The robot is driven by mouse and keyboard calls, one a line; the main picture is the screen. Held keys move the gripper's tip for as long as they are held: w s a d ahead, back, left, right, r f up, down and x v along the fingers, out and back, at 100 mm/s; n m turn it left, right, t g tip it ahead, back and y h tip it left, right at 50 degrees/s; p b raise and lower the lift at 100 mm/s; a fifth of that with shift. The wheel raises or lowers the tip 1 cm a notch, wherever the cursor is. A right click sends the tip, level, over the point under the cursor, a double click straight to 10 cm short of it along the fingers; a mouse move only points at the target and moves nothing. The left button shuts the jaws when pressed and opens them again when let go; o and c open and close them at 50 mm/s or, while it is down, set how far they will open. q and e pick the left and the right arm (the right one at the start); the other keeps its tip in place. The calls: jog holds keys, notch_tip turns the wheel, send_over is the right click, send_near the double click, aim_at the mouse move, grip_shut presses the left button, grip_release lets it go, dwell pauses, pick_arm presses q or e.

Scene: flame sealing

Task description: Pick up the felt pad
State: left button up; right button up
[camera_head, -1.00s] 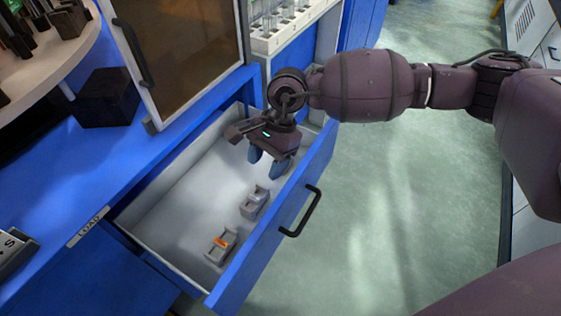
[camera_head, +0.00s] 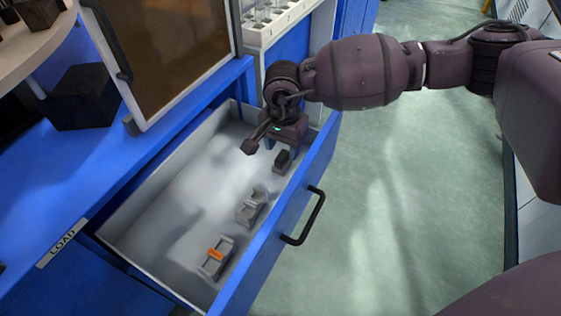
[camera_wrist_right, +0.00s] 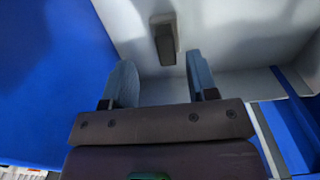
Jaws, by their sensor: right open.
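A small dark grey block (camera_head: 284,156) sits on a light grey holder at the far end of the open drawer; it appears to be the felt pad, though its material cannot be made out. In the right wrist view the same block (camera_wrist_right: 165,44) shows beyond the fingertips, roughly midway between them. My right gripper (camera_wrist_right: 160,68) is open, with its two blue-grey fingers apart and nothing between them. In the head view my right gripper (camera_head: 280,140) is over the far end of the drawer, close to the block, its fingers mostly hidden. My left gripper is not in view.
The white-lined drawer (camera_head: 170,205) also holds a grey holder (camera_head: 250,208) and another with an orange piece (camera_head: 216,256). The blue drawer front (camera_head: 268,245) with its black handle (camera_head: 306,216) stands close on the right. A rack of tubes (camera_head: 275,30) is behind.

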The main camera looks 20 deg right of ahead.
aim_at(282, 155)
jog(key=shift+f, duration=0.3)
jog(key=f+b, duration=0.1)
jog(key=f, duration=0.1)
jog(key=w+f+b, duration=0.1)
jog(key=f, duration=0.1)
jog(key=shift+d+f, duration=0.1)
jog(key=shift+f, duration=0.2)
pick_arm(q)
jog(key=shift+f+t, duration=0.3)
pick_arm(e)
jog(key=shift+r, duration=0.1)
grip_shut()
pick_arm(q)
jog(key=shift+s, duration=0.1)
pick_arm(e)
jog(key=shift+r, duration=0.15)
